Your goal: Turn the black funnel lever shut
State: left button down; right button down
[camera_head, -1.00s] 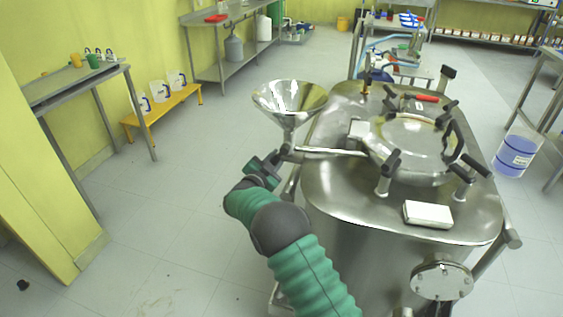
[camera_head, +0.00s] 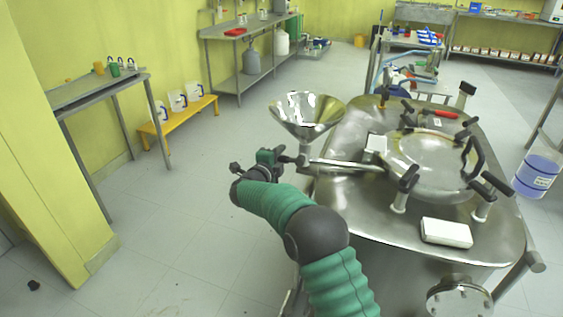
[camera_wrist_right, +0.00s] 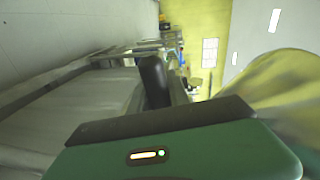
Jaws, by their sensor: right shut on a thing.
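The steel funnel (camera_head: 306,114) stands at the left edge of the steel reactor (camera_head: 345,213), with its stem above a horizontal pipe. My right gripper (camera_head: 277,156), at the end of a green-sleeved arm, is just left of the funnel's stem. It is shut on the black funnel lever, which is mostly hidden by the gripper in the head view. In the right wrist view a dark rounded bar, seemingly the black funnel lever (camera_wrist_right: 153,80), sticks up beyond the edge of the green gripper body; the fingertips are not clear there. My left gripper is not in view.
The reactor lid (camera_head: 425,160) carries several black-handled clamps. A white box (camera_head: 446,233) lies on the reactor top. A yellow bench (camera_head: 180,115) and a side table (camera_head: 95,95) stand at the left.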

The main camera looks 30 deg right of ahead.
jog(key=shift+r+m, duration=0.3)
jog(key=shift+m, duration=0.3)
jog(key=c, duration=1.2)
grip_release()
jog(key=shift+r, duration=0.1)
jog(key=shift+c, duration=0.2)
jog(key=p+v, duration=0.2)
jog(key=v, duration=1.5)
jog(key=shift+d, duration=0.2)
